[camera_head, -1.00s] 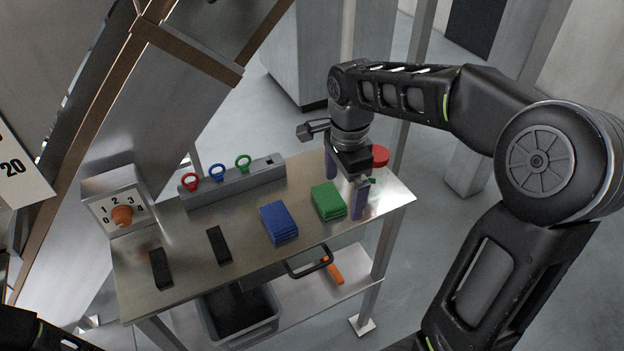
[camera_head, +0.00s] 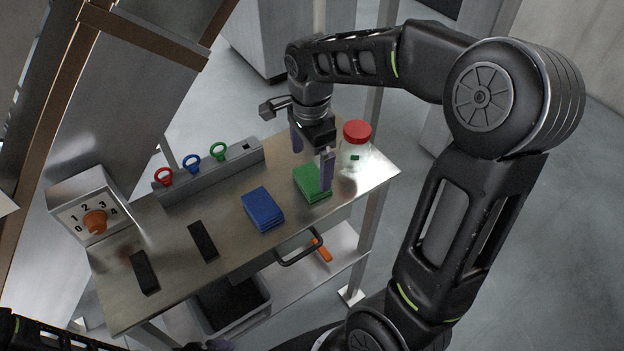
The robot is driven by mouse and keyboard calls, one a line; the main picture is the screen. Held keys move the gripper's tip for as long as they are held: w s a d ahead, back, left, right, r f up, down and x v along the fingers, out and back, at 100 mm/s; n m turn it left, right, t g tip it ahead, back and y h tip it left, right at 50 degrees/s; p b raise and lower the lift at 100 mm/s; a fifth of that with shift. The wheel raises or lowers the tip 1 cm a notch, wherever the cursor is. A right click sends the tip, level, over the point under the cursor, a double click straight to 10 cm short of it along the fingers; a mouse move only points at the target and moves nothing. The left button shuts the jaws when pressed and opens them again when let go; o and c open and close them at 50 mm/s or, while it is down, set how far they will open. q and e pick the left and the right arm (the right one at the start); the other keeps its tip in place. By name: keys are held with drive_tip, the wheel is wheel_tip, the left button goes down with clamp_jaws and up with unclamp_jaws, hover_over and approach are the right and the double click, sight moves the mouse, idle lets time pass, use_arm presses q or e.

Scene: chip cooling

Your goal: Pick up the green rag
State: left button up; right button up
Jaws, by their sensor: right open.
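The green rag (camera_head: 309,187) lies folded in a stack at the right part of the metal table. My right gripper (camera_head: 312,155) is open and empty, pointing down above the rag's far side. Its nearer finger covers part of the rag's right side; its other finger is beyond the rag's far left. I cannot tell whether the nearer finger touches the rag. My left arm shows only at the bottom left edge, with a purple tip, perhaps its gripper, cut off at the bottom.
A blue rag (camera_head: 263,209) lies left of the green one. A red-lidded jar (camera_head: 356,146) stands close right of my right gripper. Behind are a grey holder (camera_head: 210,173) with coloured rings and a dial box (camera_head: 92,207). A bin (camera_head: 232,305) sits on the lower shelf.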

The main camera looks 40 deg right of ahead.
sight(312, 177)
wheel_tip(312, 177, down, 5)
drive_tip(key=shift+s+d+f+p, duration=0.1)
drive_tip(key=shift+s+p, duration=0.05)
drive_tip(key=shift+p, duration=0.3)
drive_tip(key=shift+c, duration=0.4)
drive_tip(key=c, duration=1.2)
